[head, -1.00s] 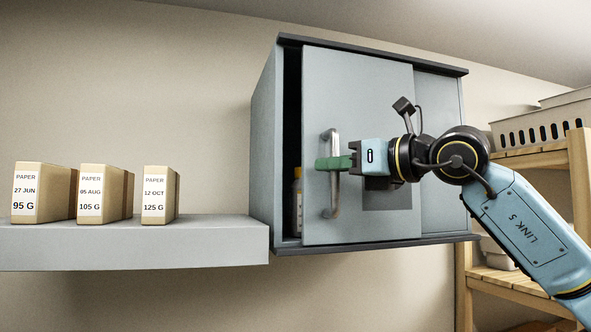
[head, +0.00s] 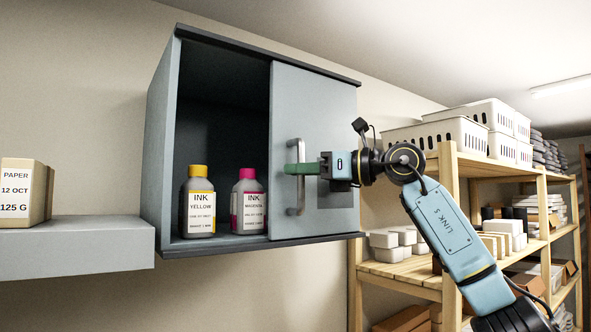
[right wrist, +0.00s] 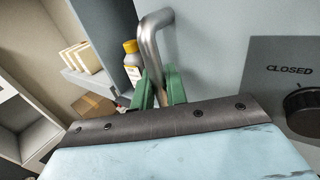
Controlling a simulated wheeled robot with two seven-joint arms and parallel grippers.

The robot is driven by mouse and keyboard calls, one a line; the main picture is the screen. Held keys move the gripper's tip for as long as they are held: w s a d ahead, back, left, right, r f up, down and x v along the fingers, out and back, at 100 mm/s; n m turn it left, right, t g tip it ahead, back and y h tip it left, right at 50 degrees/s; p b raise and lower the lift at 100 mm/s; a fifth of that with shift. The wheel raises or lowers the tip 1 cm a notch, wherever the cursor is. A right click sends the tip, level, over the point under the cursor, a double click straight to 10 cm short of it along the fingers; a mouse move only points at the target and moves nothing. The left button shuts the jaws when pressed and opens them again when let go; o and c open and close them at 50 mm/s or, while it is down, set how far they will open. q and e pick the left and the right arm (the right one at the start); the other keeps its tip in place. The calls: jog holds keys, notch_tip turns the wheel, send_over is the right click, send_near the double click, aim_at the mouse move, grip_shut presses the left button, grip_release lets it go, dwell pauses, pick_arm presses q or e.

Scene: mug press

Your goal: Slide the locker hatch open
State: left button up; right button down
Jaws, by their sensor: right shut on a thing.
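The grey wall locker (head: 157,140) has its sliding hatch (head: 325,110) over the right part of its front; the left part is open. My right gripper (head: 300,169) has its green fingers shut on the hatch's vertical metal handle (head: 295,203). In the right wrist view the handle (right wrist: 152,45) passes between the green fingers (right wrist: 158,90). Inside the opening stand a yellow-capped ink bottle (head: 199,205) and a magenta-capped ink bottle (head: 248,205), the latter close to the hatch edge. My left gripper is not in view.
A grey shelf (head: 80,250) at the left bears a paper box (head: 22,190). Wooden racks (head: 447,190) with white baskets (head: 440,128) and boxes stand at the right, behind my right arm. A "CLOSED" plate (right wrist: 285,70) shows on the hatch in the right wrist view.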

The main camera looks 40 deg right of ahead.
jog(key=c, duration=1.8)
grip_release()
jog(key=b+v, duration=0.3)
jog(key=v, duration=1)
jog(key=shift+s+d, duration=0.15)
